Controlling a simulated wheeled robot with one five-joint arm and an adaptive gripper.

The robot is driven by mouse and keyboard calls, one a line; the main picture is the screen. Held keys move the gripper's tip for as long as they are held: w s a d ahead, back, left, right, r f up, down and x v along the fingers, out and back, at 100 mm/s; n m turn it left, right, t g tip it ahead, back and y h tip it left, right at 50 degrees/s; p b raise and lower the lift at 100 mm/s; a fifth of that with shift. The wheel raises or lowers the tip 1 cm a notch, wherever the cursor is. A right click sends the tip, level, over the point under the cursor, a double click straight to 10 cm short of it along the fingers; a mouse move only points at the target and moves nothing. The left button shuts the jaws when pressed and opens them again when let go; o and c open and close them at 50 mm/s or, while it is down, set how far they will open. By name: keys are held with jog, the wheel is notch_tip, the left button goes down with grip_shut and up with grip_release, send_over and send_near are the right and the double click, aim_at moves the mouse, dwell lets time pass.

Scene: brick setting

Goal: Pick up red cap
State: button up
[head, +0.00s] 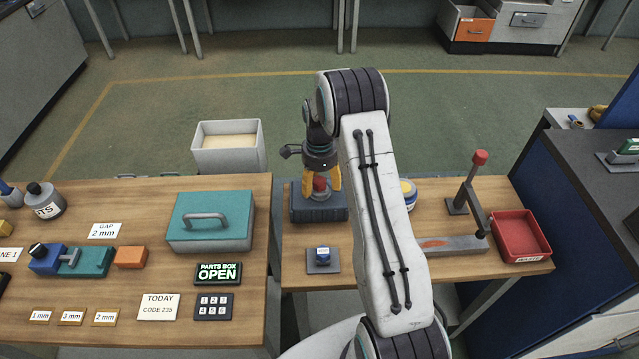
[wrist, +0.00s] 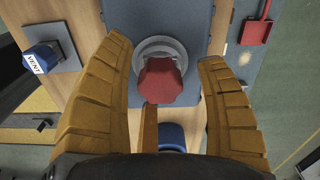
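The red cap (head: 320,184) sits on a dark blue block (head: 319,208) on the right-hand wooden bench. In the wrist view the red cap (wrist: 160,82) is faceted and stands over a round grey collar (wrist: 160,47). My gripper (head: 321,186) points down over the block, its yellow fingers on either side of the cap. In the wrist view my gripper (wrist: 165,60) is open, with a visible gap between the cap and each finger. I cannot tell how far down the fingertips reach beside the cap.
A blue knob labelled VENT (wrist: 42,62) stands on a grey plate near the block. To the right on the bench are a red-handled lever press (head: 470,190) and a red tray (head: 520,238). A teal parts box (head: 211,222) is on the left bench. My arm hides part of the bench.

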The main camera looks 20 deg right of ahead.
grip_shut()
dwell(0.4)
jog(key=shift+r, duration=0.1)
